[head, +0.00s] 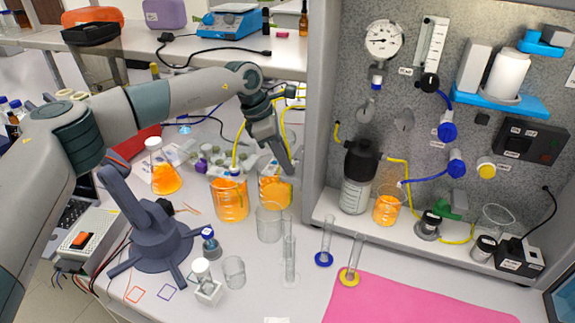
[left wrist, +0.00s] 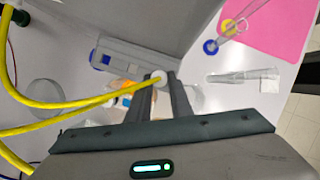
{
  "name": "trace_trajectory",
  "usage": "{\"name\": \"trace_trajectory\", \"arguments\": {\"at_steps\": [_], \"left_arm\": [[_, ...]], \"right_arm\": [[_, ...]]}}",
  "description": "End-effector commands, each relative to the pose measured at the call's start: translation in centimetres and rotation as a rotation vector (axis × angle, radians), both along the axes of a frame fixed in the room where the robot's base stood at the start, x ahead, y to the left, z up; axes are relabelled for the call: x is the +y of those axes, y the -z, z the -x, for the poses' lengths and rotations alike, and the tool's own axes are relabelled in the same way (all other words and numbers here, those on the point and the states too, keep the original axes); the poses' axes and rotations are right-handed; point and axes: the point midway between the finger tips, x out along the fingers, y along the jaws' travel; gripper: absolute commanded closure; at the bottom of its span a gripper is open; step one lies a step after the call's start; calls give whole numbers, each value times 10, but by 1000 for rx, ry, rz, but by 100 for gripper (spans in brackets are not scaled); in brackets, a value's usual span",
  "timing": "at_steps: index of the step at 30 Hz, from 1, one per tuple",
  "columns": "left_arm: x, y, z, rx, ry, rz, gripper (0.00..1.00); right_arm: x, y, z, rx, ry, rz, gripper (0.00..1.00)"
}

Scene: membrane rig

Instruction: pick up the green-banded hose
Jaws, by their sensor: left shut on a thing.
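Yellow hose (left wrist: 75,103) runs from this piece to the left in two strands. I cannot make out a green band on it. The fingers' hold is partly hidden there. My right gripper is not in view.
Orange-filled beakers (head: 231,205) stand below the gripper. Empty glassware (head: 269,226) and a dark tripod stand (head: 152,238) are nearer. The rig cabinet (head: 319,110) with gauge, bottles and tubing rises at right.

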Motion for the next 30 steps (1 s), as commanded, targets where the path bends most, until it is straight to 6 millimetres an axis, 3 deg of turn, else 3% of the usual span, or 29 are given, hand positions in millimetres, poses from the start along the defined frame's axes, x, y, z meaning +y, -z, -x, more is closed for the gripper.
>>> {"name": "trace_trajectory", "arguments": {"at_steps": [5, 11, 24, 30], "left_arm": [[0, -9, -1, -2, -1, 2, 100], [0, -35, -1, -3, 0, 1, 100], [-1, -132, -1, -4, -2, 2, 100], [-1, -164, 0, -2, 0, 0, 100]], "right_arm": [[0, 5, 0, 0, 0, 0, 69], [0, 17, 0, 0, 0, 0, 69], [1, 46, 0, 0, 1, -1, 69], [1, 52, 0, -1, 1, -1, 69]]}}
